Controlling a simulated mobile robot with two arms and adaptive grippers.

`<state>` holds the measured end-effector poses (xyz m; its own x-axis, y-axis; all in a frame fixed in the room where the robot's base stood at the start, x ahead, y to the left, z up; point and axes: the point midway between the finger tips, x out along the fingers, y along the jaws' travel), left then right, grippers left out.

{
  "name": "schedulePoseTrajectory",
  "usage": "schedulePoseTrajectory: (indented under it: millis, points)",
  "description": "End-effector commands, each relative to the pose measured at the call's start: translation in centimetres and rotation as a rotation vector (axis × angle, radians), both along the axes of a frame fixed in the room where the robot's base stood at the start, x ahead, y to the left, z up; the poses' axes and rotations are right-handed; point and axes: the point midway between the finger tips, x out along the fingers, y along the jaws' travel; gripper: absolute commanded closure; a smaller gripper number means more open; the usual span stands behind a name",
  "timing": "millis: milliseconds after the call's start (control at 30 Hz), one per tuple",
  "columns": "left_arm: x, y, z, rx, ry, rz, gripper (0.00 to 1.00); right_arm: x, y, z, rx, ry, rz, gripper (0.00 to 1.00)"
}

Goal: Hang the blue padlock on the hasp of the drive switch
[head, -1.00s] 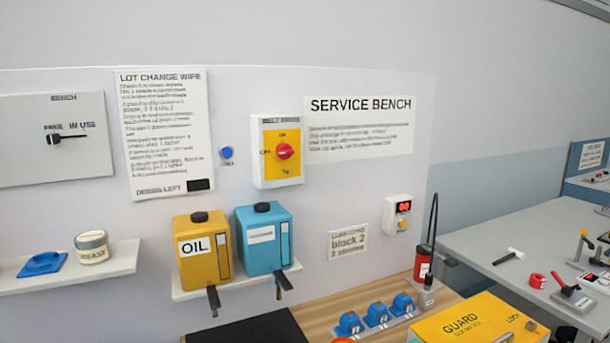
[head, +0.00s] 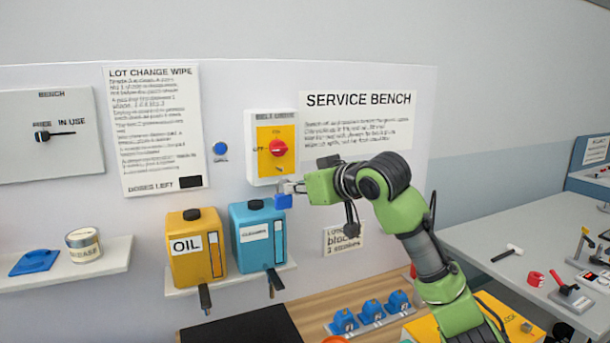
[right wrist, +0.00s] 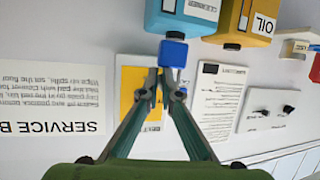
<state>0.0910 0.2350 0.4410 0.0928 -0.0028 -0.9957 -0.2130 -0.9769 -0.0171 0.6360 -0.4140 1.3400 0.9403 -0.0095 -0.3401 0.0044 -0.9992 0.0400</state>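The drive switch (head: 259,168) is a white box on the wall with a yellow plate and a red knob (head: 278,148). My right gripper (head: 290,187) is at its lower right corner, its fingers closed together at the top of the blue padlock (head: 283,202). The padlock hangs below the fingertips, just under the box. In the right wrist view, turned upside down, the padlock (right wrist: 173,53) is beyond the fingertips (right wrist: 160,75). The fingers hide the shackle and hasp, so I cannot tell whether they touch. My left gripper is not in view.
A yellow oil can (head: 190,262) and a blue cleaner can (head: 250,252) stand on a shelf just below the padlock. Several blue blocks (head: 371,312) sit on the bench below.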

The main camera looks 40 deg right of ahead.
Motion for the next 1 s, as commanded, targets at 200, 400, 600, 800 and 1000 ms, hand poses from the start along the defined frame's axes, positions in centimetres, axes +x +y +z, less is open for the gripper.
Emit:
schedulePoseTrajectory:
  millis: [200,400,600,800,1000]
  points:
    - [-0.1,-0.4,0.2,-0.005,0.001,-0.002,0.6,-1.1,-1.8,2.5,-0.002,0.017,-0.022,1.0]
    - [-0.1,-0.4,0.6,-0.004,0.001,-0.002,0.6,0.1,-2.0,2.6,0.0,0.018,-0.02,1.0]
    - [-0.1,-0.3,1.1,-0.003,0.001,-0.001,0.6,1.8,-2.4,2.4,-0.001,0.018,-0.021,1.0]
    - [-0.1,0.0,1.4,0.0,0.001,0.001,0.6,3.1,-2.7,2.3,-0.001,0.016,-0.021,1.0]
    - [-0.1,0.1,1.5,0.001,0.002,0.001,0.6,3.6,-2.8,2.2,-0.003,0.017,-0.021,1.0]
